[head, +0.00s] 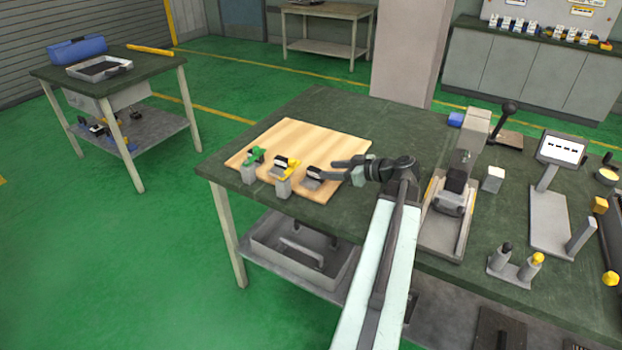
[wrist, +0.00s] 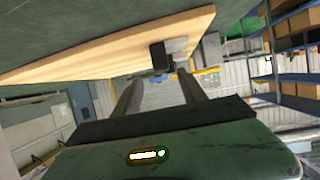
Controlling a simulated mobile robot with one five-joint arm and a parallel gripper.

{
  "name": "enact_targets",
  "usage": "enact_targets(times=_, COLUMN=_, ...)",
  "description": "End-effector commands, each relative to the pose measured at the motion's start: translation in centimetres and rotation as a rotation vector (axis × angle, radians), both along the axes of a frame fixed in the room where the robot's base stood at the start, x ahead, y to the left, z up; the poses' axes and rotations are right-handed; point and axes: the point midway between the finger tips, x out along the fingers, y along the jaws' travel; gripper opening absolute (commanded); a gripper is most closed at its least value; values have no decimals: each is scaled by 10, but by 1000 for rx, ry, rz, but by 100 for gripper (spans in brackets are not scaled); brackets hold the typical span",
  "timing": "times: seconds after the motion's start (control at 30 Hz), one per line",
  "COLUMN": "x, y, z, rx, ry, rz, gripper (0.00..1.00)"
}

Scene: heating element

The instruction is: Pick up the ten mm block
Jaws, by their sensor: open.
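Three small blocks stand in a row near the front edge of a wooden board (head: 318,140): one with a green part (head: 256,155), one with a yellow part (head: 284,168), and a grey-and-black one (head: 313,178). No size marking is readable, so I cannot tell which is the ten mm block. My gripper (head: 336,171) points left, open, just right of the grey-and-black block. In the wrist view my fingers (wrist: 158,76) are apart with nothing held between them. A dark and grey block (wrist: 165,54) shows just beyond the fingertips, against the board (wrist: 95,60).
The board lies on a dark green workbench (head: 345,105). The board's back half is clear.

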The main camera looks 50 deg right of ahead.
Motion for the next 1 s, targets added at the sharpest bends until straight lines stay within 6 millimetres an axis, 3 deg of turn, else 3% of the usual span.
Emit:
enact_targets(times=0.1, x=14, y=3, z=-8, rx=0, ry=1, rz=1, gripper=49)
enact_targets(times=0.27, x=19, y=5, z=-10, rx=1, ry=1, rz=1, gripper=49)
enact_targets(times=0.53, x=57, y=14, z=-29, rx=0, ry=3, rz=2, gripper=49)
enact_targets(times=0.77, x=61, y=16, z=-28, rx=1, ry=3, rz=1, gripper=49)
enact_targets(times=0.93, x=61, y=16, z=-28, rx=1, ry=3, rz=1, gripper=5)
enact_targets(times=1.0, x=61, y=16, z=-28, rx=1, ry=3, rz=1, gripper=0)
